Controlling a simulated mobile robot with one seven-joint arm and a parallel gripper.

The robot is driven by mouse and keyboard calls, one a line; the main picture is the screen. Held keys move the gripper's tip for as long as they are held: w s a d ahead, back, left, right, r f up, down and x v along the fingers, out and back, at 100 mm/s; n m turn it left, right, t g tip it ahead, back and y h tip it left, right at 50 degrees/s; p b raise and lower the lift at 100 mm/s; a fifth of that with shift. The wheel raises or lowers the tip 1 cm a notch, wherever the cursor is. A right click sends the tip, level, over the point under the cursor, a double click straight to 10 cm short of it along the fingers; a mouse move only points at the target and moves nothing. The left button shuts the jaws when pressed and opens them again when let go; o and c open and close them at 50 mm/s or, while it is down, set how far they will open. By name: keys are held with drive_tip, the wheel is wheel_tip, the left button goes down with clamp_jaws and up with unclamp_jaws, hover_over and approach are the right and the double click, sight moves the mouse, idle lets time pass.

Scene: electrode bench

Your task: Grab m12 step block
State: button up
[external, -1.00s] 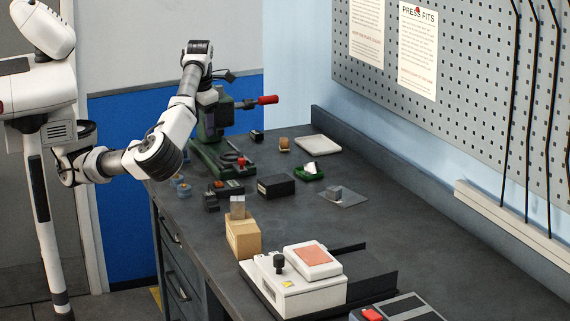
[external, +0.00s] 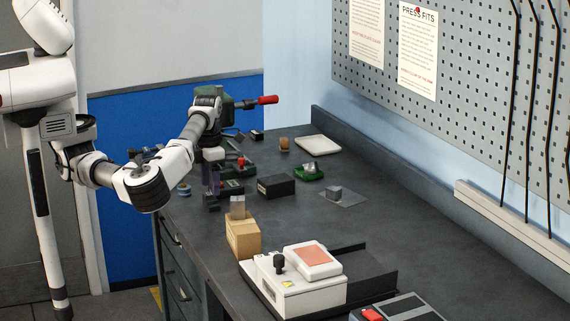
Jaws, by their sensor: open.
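A small dark block with a stepped look, which I take to be the m12 step block (external: 212,205), sits near the left edge of the bench, behind a tan box. It is small in the picture and my gripper partly covers it. My gripper (external: 212,188) points down directly above it, close to its top. The jaws are open; I cannot tell whether the fingertips reach beside the block or touch it.
Small blue-topped pieces (external: 184,189) stand to the left. A red-knobbed item (external: 238,165) and a black box (external: 276,186) lie behind and right. The tan box (external: 243,236), topped by a grey block (external: 237,207), stands in front.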

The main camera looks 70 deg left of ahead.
sight(211, 194)
drive_tip(key=shift+s+f+p, duration=0.15)
drive_tip(key=shift+f+p, duration=0.2)
drive_tip(key=shift+f, duration=1.4)
clamp_jaws()
drive_tip(key=shift+r, duration=0.1)
